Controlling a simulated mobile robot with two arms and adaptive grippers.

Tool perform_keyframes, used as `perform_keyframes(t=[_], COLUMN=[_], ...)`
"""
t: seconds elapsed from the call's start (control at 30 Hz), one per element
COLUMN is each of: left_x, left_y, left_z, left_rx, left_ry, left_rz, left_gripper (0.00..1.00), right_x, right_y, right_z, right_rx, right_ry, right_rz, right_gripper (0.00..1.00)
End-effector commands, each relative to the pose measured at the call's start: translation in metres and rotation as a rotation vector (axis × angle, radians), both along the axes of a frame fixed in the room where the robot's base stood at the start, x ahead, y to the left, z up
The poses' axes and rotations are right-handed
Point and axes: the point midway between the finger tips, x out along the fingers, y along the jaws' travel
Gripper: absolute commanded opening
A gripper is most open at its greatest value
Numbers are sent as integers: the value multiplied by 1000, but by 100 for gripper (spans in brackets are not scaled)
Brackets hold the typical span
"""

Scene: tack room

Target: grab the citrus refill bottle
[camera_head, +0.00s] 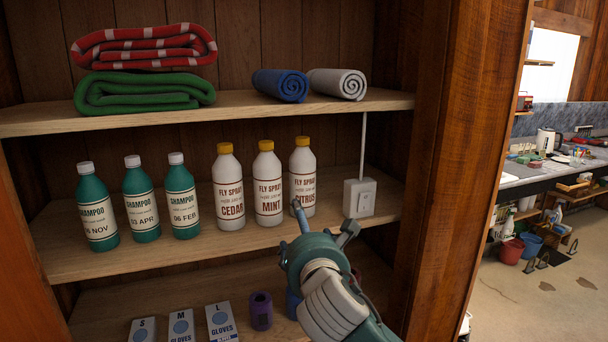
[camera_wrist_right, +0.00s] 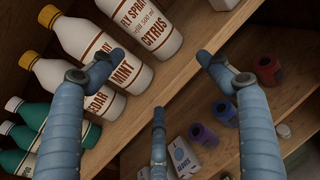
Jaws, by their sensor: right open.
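The citrus refill bottle (camera_head: 302,168) is white with a yellow cap and a label reading FLY SPRAY CITRUS. It stands upright on the middle shelf, rightmost of three alike bottles, beside the mint bottle (camera_head: 267,185). My left gripper is not in view.
The cedar bottle (camera_head: 229,190) stands left of mint, with green shampoo bottles (camera_head: 141,203) further left. A white switch box (camera_head: 358,197) is close right of citrus. The upper shelf (camera_head: 240,108) is above; a wooden post (camera_head: 445,150) bounds the right side.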

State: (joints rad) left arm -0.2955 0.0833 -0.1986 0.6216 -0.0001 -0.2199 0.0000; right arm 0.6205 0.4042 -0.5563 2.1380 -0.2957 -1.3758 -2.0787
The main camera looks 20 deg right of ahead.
Motion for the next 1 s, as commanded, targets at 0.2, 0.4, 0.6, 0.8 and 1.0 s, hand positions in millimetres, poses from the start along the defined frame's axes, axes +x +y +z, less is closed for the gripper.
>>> perform_keyframes(t=[0.2,0.4,0.6,0.8,1.0], left_x=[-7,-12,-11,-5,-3], left_y=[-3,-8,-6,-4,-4], left_z=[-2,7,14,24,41], left_rx=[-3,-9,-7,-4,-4], left_ry=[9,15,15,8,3], left_rz=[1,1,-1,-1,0], left_gripper=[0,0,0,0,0], right_x=[16,40,67,83,112], right_y=[-4,-9,-14,-16,-21], right_z=[56,65,65,67,68], right_rx=[-276,-321,-319,-317,-317], right_ry=[-69,-73,-73,-73,-73], right_rz=[0,-3,-3,-2,-3], right_gripper=[77,77,77,77,77])
